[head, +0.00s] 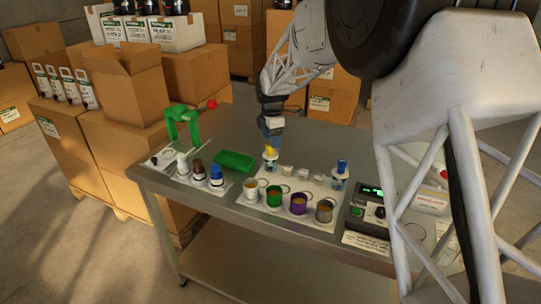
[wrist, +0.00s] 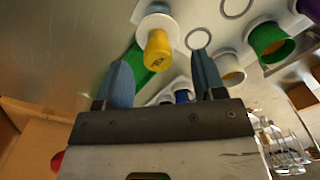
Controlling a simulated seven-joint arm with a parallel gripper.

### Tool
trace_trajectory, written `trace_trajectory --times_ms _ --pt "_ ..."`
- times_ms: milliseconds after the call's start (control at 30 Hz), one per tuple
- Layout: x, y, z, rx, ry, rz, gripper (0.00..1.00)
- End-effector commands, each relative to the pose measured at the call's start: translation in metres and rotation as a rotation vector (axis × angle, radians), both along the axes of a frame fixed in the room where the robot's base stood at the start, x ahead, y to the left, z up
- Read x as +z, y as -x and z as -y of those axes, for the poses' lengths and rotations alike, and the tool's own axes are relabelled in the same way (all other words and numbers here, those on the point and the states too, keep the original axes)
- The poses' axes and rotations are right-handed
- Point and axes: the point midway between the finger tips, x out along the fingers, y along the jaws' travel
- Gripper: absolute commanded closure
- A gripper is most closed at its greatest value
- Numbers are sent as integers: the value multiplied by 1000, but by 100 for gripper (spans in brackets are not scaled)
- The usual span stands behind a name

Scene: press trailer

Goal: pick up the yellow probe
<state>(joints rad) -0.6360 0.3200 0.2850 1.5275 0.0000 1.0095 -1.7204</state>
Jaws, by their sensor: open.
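The yellow probe (head: 270,152) stands upright in a white round holder on the metal table in the head view. In the wrist view the yellow probe (wrist: 158,50) shows its yellow end, with its white holder behind it. My gripper (head: 272,130) is just above the probe in the head view and points down. In the wrist view my gripper (wrist: 160,75) has its two blue fingers spread apart, with the probe in line with the gap between them. Nothing is held. Contact between fingers and probe is not seen.
A blue-topped probe (head: 342,167) stands to the right. Several cups, such as the green one (head: 274,196), line the front. A green tray (head: 234,161), a green press (head: 184,125) and bottles (head: 199,172) are left. A control box (head: 368,212) is right.

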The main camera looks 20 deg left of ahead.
Motion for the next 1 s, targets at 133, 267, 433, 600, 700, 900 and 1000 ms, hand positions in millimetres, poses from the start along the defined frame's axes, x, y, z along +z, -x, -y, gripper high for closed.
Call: trace_trajectory --times_ms 133,267,433,600,700,900,1000 --pt "0 0 0 0 0 0 37" --pt "0 0 0 0 0 0 37" --pt "-7 0 -1 0 0 0 37" --pt "-25 1 -4 0 1 -1 37" --pt "-37 0 -5 0 1 -1 37" --pt "-50 0 -5 0 -1 1 37" --pt "-52 0 -5 0 -1 1 37"
